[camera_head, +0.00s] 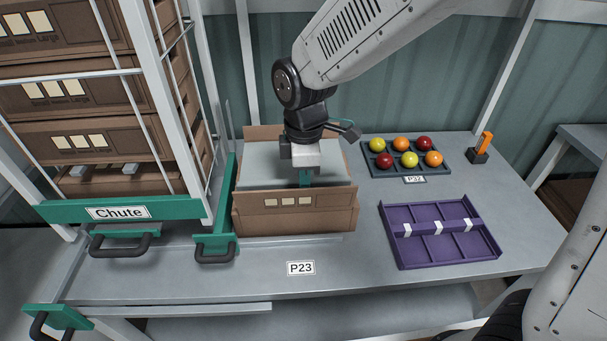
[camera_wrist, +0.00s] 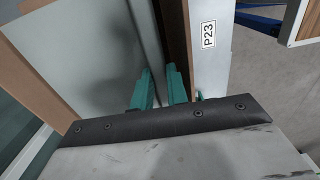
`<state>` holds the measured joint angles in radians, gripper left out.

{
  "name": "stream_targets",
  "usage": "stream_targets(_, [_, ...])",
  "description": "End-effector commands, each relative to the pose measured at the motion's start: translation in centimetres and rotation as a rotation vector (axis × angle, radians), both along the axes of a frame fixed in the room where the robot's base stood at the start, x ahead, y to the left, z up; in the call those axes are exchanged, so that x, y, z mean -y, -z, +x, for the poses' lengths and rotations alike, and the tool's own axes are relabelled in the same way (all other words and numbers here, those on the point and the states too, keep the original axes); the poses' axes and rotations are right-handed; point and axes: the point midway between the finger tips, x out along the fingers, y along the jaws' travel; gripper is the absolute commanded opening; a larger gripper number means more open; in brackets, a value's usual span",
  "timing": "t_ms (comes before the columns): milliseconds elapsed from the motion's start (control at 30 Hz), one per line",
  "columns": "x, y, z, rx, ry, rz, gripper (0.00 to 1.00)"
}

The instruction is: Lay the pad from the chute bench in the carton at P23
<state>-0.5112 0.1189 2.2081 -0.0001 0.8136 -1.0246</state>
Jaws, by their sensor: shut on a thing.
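The open brown carton (camera_head: 295,213) stands on the bench behind the P23 label (camera_head: 301,268). A flat grey pad (camera_head: 262,170) lies roughly level inside the carton's opening, within its walls; it also shows in the wrist view (camera_wrist: 85,55). How deep it sits, and whether it rests on anything, I cannot tell. My gripper (camera_head: 305,180) is over the carton near its front wall, pointing down. Its teal fingers (camera_wrist: 160,90) are shut on the pad's near edge, close to the brown wall. The fingers and arm hide part of the pad.
The Chute rack (camera_head: 118,212) with stacked cartons stands close on the left, its green guide beside the carton. A tray of coloured tomatoes (camera_head: 408,168) at P32 and an empty purple tray (camera_head: 402,252) lie to the right. An orange-topped item (camera_head: 482,150) stands at the far right.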

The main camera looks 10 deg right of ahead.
Motion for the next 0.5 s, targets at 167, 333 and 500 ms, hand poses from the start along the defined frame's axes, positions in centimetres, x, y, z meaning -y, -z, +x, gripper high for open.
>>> stream_targets(167, [0.09,-0.01,-0.05,0.000,0.000,0.000,0.00])
stream_targets(333, [0.06,-0.02,-0.06,0.000,-0.001,0.000,0.00])
stream_targets(500, [0.06,-0.01,-0.06,0.000,-0.001,0.000,0.35])
